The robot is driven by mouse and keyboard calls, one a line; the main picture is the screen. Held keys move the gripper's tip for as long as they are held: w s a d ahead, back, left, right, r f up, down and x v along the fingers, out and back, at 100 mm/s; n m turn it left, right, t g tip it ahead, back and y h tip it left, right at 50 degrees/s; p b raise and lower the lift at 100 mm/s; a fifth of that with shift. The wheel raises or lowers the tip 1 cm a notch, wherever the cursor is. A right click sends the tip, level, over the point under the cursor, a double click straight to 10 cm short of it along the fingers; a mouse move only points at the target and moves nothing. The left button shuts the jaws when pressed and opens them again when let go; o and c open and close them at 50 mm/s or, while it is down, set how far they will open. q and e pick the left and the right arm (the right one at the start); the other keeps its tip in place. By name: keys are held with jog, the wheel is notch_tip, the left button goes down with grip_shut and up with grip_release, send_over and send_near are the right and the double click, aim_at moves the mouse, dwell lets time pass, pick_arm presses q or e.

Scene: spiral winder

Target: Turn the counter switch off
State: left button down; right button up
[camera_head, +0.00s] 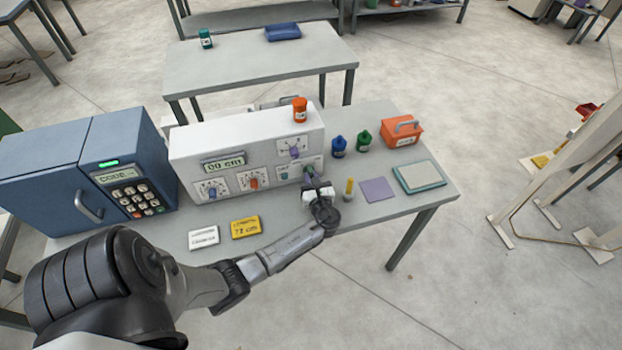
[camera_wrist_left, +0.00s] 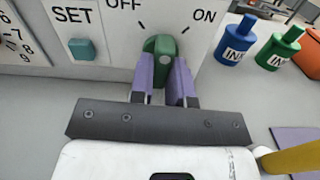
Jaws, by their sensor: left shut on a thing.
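The counter switch is a green knob (camera_wrist_left: 160,46) on the white front panel of the winder box (camera_head: 240,150), below the OFF and ON labels. My left gripper (camera_wrist_left: 163,75) is shut on the knob, with one purple finger on each side of it. The fingers hide part of the knob, and I cannot tell exactly which mark it points to. In the head view my left gripper (camera_head: 313,183) reaches the lower right of the panel. The counter display (camera_head: 223,164) appears to read 00 cm. My right gripper is not in view.
A teal SET button (camera_wrist_left: 82,49) is left of the knob. Blue (camera_head: 339,147) and green (camera_head: 364,141) ink bottles, an orange box (camera_head: 402,132) and a purple pad (camera_head: 377,189) stand to the right. White (camera_head: 203,238) and yellow (camera_head: 245,228) cards lie in front.

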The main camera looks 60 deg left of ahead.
pick_arm(q)
jog(key=n+b, duration=0.1)
jog(key=n, duration=0.3)
jog(key=shift+w+f+n, duration=0.1)
jog(key=shift+n, duration=0.2)
jog(key=shift+n+b, duration=0.95)
jog(key=shift+n, duration=1.05)
jog(key=c, duration=1.1)
grip_release()
jog(key=v, duration=1.2)
jog(key=shift+d, duration=0.9)
